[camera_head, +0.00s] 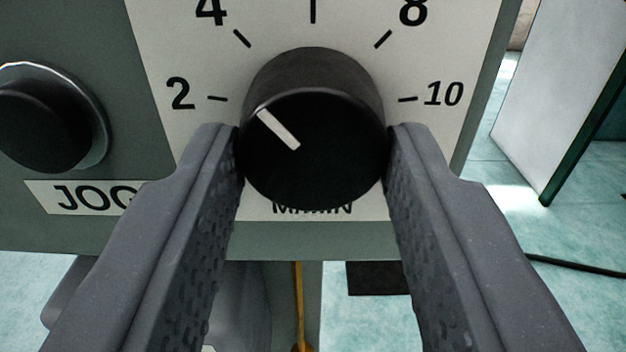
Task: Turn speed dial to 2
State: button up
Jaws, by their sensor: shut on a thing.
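The speed dial (318,165) is a round black knob in the upper middle of the head camera view, on a white scale plate (450,40). Its white pointer line (279,130) slants up and left, roughly toward the 4 mark (242,38). The 2 mark (217,98) lies to the left of the knob. The 8 and 10 marks are on the right. My gripper (314,155) is shut on the knob, one finger against its left side and one against its right. The knob and fingertips partly hide the lettering below.
A black round button (40,125) with a metal ring sits left of the dial, above a JOG label (85,198). Both are on the grey-green panel (180,235). A pale upright panel (550,90) stands at right over teal floor. A dark cable (580,265) crosses the floor.

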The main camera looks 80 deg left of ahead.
jog(key=shift+n+b, duration=0.4)
jog(key=shift+b, duration=0.15)
jog(key=n+b, duration=0.2)
jog(key=b, duration=0.1)
jog(key=shift+f, duration=0.15)
jog(key=n+b, duration=0.4)
jog(key=shift+w+b, duration=0.1)
jog(key=shift+b, duration=0.3)
jog(key=shift+r+n+b, duration=0.25)
jog(key=shift+n+b, duration=0.05)
jog(key=shift+n, duration=0.1)
jog(key=shift+a, duration=0.1)
jog(key=o, duration=1)
jog(key=shift+a, duration=0.1)
